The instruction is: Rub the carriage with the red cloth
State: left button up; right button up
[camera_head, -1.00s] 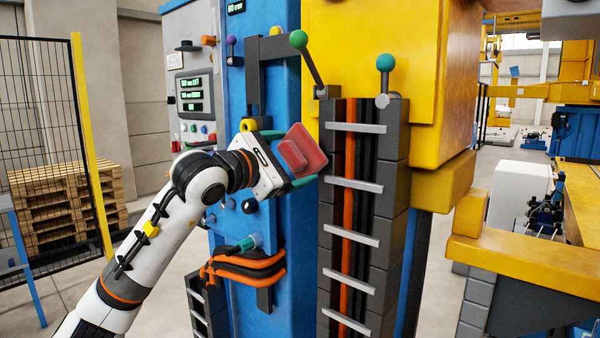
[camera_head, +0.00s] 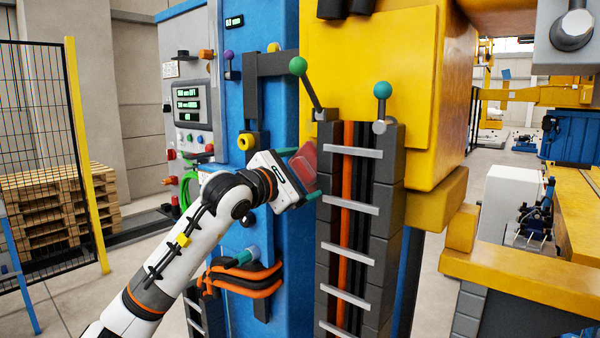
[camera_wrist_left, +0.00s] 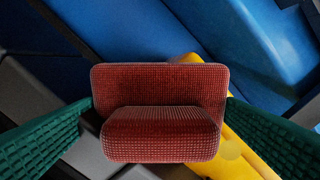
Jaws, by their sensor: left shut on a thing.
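The red cloth (camera_head: 304,163) is a folded, pad-like piece with a raised grip. My left gripper (camera_head: 300,178) is shut on it, and its green fingers flank the cloth in the left wrist view (camera_wrist_left: 160,85). The cloth is beside the yellow block's lower left edge and the dark column; I cannot tell whether it touches either. The large yellow block (camera_head: 368,85), seemingly the carriage, sits high on the machine in front of the blue column. My right gripper is not in view.
Two levers with a green knob (camera_head: 298,66) and a teal knob (camera_head: 383,90) stand out close to the cloth. A dark cable chain (camera_head: 390,215) hangs below the block. Orange straps (camera_head: 245,280) hang on a peg below my arm. A control panel (camera_head: 190,100) is at left.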

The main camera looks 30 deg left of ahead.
pick_arm(q)
jog(key=shift+w+p, duration=0.35)
jog(key=shift+w, duration=0.55)
dwell(0.3)
jog(key=shift+d, duration=0.15)
